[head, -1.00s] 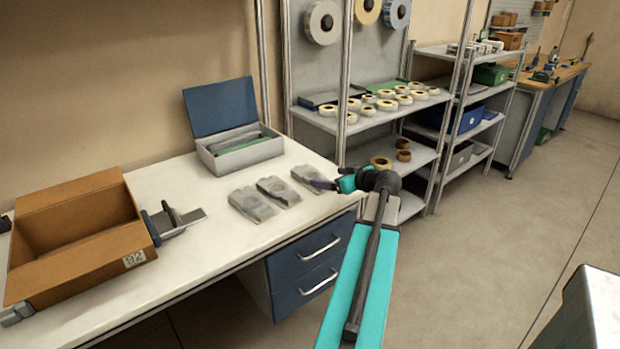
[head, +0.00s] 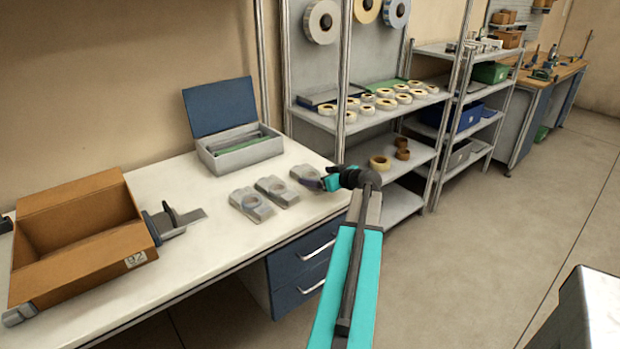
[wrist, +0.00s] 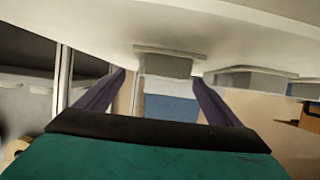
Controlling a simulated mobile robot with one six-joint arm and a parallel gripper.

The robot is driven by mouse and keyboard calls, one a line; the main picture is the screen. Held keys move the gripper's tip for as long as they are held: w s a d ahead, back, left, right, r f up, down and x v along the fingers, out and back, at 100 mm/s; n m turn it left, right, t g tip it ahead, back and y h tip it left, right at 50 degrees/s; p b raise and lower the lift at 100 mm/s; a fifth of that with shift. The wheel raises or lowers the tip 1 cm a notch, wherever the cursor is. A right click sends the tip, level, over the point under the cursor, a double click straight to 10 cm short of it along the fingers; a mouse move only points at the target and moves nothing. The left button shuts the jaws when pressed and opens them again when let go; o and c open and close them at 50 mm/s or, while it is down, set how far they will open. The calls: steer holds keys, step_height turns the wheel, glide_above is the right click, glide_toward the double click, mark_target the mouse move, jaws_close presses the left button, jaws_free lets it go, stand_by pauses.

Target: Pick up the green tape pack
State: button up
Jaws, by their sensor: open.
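Three grey packs with round raised tops lie in a row on the white bench: a left one (head: 251,203), a middle one (head: 277,190) and a right one (head: 304,173). None looks clearly green. Something green (head: 246,140) shows inside the open grey box; I cannot tell whether it is a tape pack. My gripper (head: 317,183) is open and empty, beside the right pack at the bench's front edge. In the wrist view its two purple fingers (wrist: 160,80) are spread, with a grey pack (wrist: 167,63) ahead between them. I see no contact.
The grey box (head: 242,157) with its blue lid up stands behind the packs. A cardboard box (head: 125,262) stands at the left, with a clamp-like tool (head: 172,223) beside it. Shelves with tape rolls (head: 385,103) stand at the right. The bench's middle front is clear.

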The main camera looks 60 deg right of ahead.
mark_target(312, 175)
steer(key=p+x, duration=0.1)
steer(key=x, duration=0.2)
steer(key=shift+w+a+r, duration=0.1)
steer(key=shift+w+r, duration=0.05)
steer(key=shift+w, duration=0.05)
steer(key=shift+w+f, duration=0.4)
steer(key=shift+w, duration=0.25)
steer(key=shift+d, duration=0.25)
steer(key=c, duration=1.3)
